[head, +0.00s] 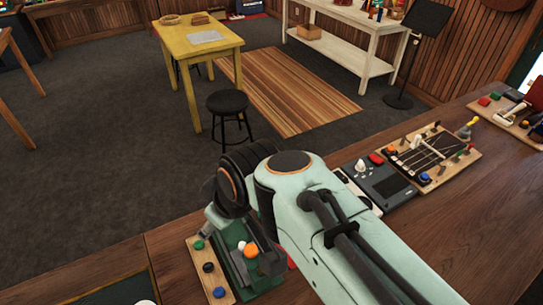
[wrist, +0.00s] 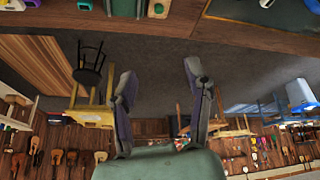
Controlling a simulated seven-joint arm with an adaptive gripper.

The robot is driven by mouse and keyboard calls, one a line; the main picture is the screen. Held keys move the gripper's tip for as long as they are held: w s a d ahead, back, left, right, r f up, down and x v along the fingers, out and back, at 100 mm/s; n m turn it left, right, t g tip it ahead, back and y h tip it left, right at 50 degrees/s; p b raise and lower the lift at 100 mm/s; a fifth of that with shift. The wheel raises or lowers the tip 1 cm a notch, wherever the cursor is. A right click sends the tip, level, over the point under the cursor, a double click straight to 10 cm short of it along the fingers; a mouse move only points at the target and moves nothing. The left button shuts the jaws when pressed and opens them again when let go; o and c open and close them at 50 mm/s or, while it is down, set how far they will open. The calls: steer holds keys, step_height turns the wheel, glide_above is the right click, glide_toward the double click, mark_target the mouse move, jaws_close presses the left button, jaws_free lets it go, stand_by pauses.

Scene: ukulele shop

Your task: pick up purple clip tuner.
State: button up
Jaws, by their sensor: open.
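I cannot make out a purple clip tuner in either view. It may be hidden or too small to tell. My gripper (wrist: 160,72) is open in the wrist view, its two fingers wide apart with nothing between them. The wrist view looks out past the counter edge into the room, which appears upside down. In the head view my arm covers part of the wooden counter (head: 115,269), and my gripper end is down by a wooden board (head: 206,256) with coloured knobs. An orange ball (head: 251,250) and a green item show beside it.
Right of my arm on the counter are a dark grey device (head: 392,188), a fretboard-like board (head: 450,160) with coloured knobs, and a red item (head: 376,158). A black stool (head: 229,103) and yellow table (head: 203,44) stand on the floor beyond. Bare counter shows at front right.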

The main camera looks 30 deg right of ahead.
steer(key=w+d+f+t+h, duration=0.1)
steer(key=w+d+f, duration=0.1)
steer(key=w+d, duration=0.55)
steer(key=w+d+f+t, duration=0.15)
steer(key=w+d, duration=0.35)
steer(key=w, duration=0.5)
steer(key=w+d+f+m+g, duration=0.1)
steer(key=w+d+f+m, duration=0.15)
steer(key=d+f, duration=0.65)
steer(key=s+d+f, duration=0.2)
steer(key=f, duration=0.2)
steer(key=s+d+f+m+g, duration=0.1)
steer(key=s+d+f, duration=0.1)
steer(key=f, duration=0.1)
steer(key=s+d+f+m+g, duration=0.1)
steer(key=s+d+f, duration=0.2)
steer(key=f, duration=0.1)
steer(key=shift+f+m, duration=0.25)
steer(key=shift+f, duration=0.05)
steer(key=x, duration=0.6)
steer(key=shift+w+d+f, duration=0.1)
steer(key=shift+d+f, duration=0.05)
steer(key=c, duration=0.7)
